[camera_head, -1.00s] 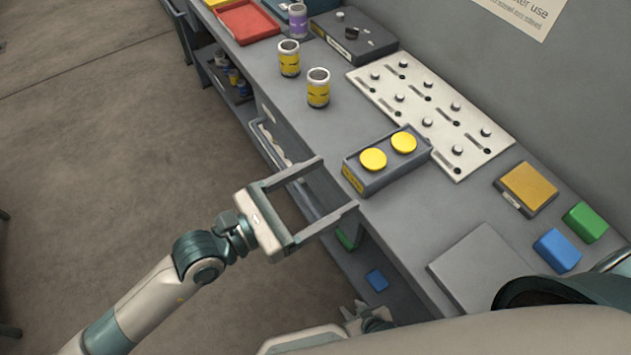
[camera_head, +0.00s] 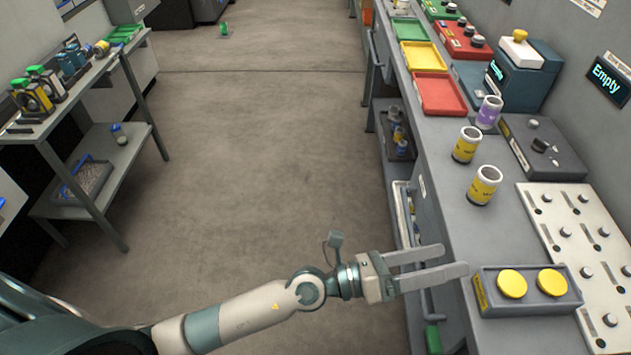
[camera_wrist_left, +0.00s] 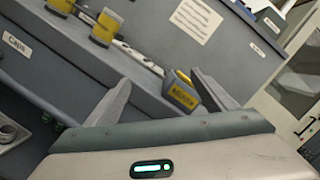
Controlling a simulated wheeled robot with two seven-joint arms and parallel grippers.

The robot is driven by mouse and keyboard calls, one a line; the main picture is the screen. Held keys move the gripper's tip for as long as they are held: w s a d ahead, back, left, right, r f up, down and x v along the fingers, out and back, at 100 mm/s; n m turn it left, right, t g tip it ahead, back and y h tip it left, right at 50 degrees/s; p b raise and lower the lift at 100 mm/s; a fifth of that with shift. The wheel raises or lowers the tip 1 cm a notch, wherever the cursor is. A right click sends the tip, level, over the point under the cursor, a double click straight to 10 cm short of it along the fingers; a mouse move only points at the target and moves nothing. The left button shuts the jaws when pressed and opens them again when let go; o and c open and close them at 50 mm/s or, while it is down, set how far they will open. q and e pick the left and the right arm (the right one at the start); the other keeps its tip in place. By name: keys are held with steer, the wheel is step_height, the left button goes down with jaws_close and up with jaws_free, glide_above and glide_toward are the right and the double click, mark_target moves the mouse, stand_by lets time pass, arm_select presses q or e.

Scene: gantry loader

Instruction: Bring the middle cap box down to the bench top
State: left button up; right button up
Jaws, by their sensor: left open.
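My left gripper (camera_head: 452,262) is open and empty at the bench's front edge, left of a grey box with two round yellow tops (camera_head: 530,291). Its two fingers point right, toward that box, and stay apart from it. In the left wrist view the open fingers (camera_wrist_left: 163,95) frame the bench front, with a yellow-labelled box end (camera_wrist_left: 182,92) beyond them. A "Caps" label (camera_wrist_left: 17,44) shows on a grey front at the left there. I cannot pick out a middle cap box for certain. My right gripper is not in view.
The bench top (camera_head: 455,215) carries two yellow-banded cups (camera_head: 467,146) (camera_head: 484,186), a purple-banded cup (camera_head: 489,112), coloured trays (camera_head: 439,93) and a slotted white panel (camera_head: 560,225). A lower shelf holds a tray of small bottles (camera_head: 398,138). The floor (camera_head: 260,120) left of the bench is clear.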

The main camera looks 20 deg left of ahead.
arm_select(q)
steer(key=w+a+f+n+t+y, duration=0.35)
steer(key=f+n, duration=0.25)
steer(key=n, duration=0.2)
steer(key=w+a+f+n+t+y, duration=0.2)
steer(key=w+a+f+n+y, duration=0.15)
steer(key=a+f+n, duration=0.35)
steer(key=a+f+n+y, duration=0.25)
steer(key=f+n, duration=0.25)
steer(key=f, duration=0.3)
steer(key=a+f+n+y, duration=0.2)
steer(key=a+f+n, duration=0.25)
steer(key=f, duration=0.35)
steer(key=s+a+f+n+g+y, duration=0.1)
steer(key=s+f+n, duration=0.3)
steer(key=s+f, duration=0.4)
steer(key=s+a+f+n+g+y, duration=0.2)
steer(key=s+a+f+n+g, duration=0.2)
steer(key=s+f, duration=0.4)
steer(key=s+a+f+n+g+y, duration=0.1)
steer(key=s+a+f+n+g, duration=0.2)
steer(key=s+f, duration=0.5)
step_height(320, 180, down, 3)
steer(key=shift+a+n, duration=0.2)
steer(key=shift+n, duration=0.55)
